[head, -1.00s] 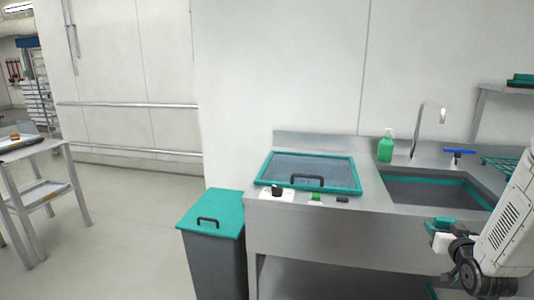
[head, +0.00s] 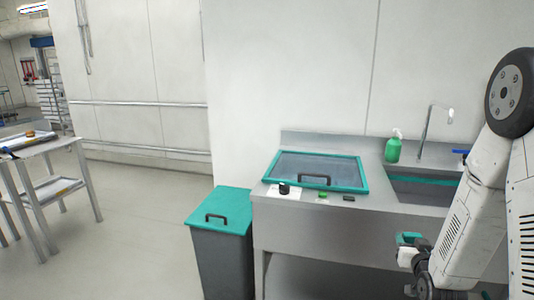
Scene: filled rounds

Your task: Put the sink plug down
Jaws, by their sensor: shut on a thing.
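My gripper (head: 408,248) is at the lower right in the head view, in front of the sink counter's front panel. It shows small, with teal and white parts at its end. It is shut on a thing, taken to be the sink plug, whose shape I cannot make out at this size. The sink basin (head: 418,190) with a teal rim lies behind my arm, and its right part is hidden. The steel counter (head: 385,212) has a bare front strip left of my arm.
A teal-framed lid with a handle (head: 318,168) lies on the counter. In front of it are a black knob (head: 284,187), a green piece (head: 323,195) and a dark piece (head: 348,198). A green bottle (head: 393,150) stands by the tap (head: 425,130). A teal-lidded bin (head: 219,212) stands left.

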